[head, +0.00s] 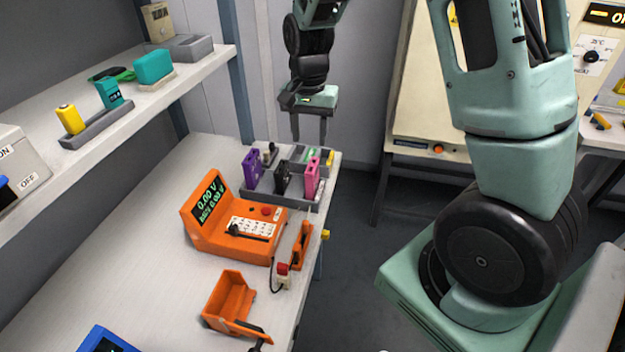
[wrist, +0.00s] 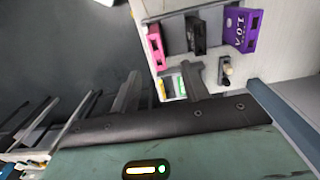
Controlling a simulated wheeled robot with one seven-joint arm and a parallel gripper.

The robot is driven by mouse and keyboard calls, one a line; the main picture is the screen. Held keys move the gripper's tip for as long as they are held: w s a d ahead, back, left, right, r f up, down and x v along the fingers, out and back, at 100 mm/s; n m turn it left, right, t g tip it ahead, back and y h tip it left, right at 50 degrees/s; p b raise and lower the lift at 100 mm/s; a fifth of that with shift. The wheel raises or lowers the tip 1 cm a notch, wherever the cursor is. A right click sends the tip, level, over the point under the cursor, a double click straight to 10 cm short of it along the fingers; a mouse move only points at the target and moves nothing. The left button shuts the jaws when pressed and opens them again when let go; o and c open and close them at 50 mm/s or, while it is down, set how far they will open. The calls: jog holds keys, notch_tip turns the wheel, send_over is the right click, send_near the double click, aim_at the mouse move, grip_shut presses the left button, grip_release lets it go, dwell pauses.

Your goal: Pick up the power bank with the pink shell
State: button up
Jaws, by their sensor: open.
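The pink power bank (head: 311,177) stands upright at the right end of a grey divided tray (head: 283,201) on the bench, near its right edge. In the wrist view the pink power bank (wrist: 155,47) is at upper middle, beyond my fingers. A black one (head: 283,179) and a purple one (head: 252,170) stand to its left in the same tray. My gripper (head: 310,132) is open and empty, above and behind the tray. In the wrist view its fingers (wrist: 158,88) are apart with nothing gripped; the pink power bank lies past their tips.
Small green and yellow items (head: 313,154) and a dark knobbed piece (head: 269,153) sit at the tray's back. An orange meter (head: 225,218) and orange bin (head: 231,298) stand in front. A shelf (head: 140,98) holds more items at left. Floor right of the bench is open.

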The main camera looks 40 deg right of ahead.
aim_at(312, 165)
notch_tip(312, 165, down, 6)
jog(key=shift+f, duration=0.15)
jog(key=shift+s+d+f+p, duration=0.15)
jog(key=shift+f+p, duration=0.25)
jog(key=shift+f, duration=0.95)
jog(key=shift+d+f+p, duration=0.15)
jog(key=shift+f+p, duration=0.2)
jog(key=shift+f, duration=1)
